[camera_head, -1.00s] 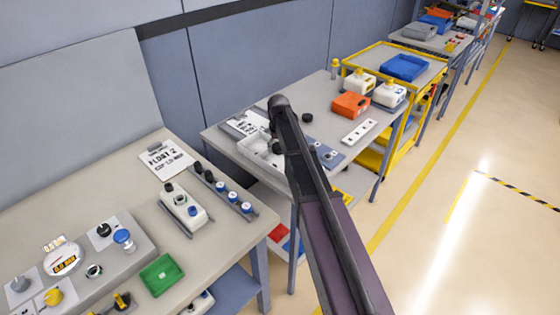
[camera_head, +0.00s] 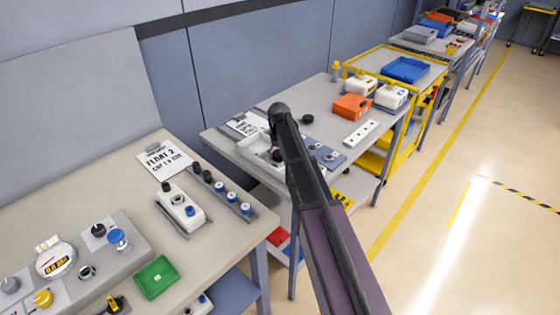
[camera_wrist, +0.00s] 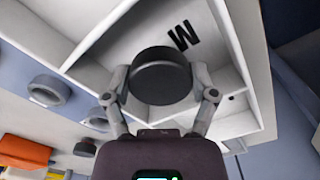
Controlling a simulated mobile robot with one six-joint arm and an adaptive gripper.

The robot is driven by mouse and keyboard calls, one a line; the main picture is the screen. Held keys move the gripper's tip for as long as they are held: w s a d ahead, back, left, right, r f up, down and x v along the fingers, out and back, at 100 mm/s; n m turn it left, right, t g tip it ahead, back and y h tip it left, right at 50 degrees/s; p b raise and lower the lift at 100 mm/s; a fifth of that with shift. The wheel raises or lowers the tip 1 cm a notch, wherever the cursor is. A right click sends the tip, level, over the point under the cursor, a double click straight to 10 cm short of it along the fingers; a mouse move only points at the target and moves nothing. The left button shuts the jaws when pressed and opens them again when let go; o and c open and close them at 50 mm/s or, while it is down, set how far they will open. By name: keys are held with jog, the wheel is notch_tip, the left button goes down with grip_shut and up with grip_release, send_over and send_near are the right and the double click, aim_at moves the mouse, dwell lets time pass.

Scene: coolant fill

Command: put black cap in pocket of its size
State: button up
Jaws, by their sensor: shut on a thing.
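My gripper (camera_wrist: 162,82) is shut on a round black cap (camera_wrist: 160,64) in the wrist view. The cap lies between the two fingers, in front of a white tray (camera_wrist: 245,122) divided by walls into pockets. The pocket (camera_wrist: 215,58) seen behind the cap bears a black letter M. I cannot tell how far the cap is above the pocket floor.
A blue-grey plate (camera_head: 333,163) with round fittings lies right of the tray. Another black round piece (camera_head: 307,119) sits behind it. An orange box (camera_head: 352,106) and white strip (camera_head: 361,133) stand farther right. A nearer bench (camera_head: 120,197) holds a green tray (camera_head: 157,277).

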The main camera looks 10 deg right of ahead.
jog(key=shift+f, duration=0.35)
jog(key=shift+f+b, duration=0.15)
jog(key=shift+b, duration=0.15)
jog(key=o, duration=0.9)
notch_tip(320, 180, up, 12)
jog(key=p, duration=1.2)
dwell(0.5)
jog(key=s, duration=2.9)
jog(key=shift+d, duration=0.2)
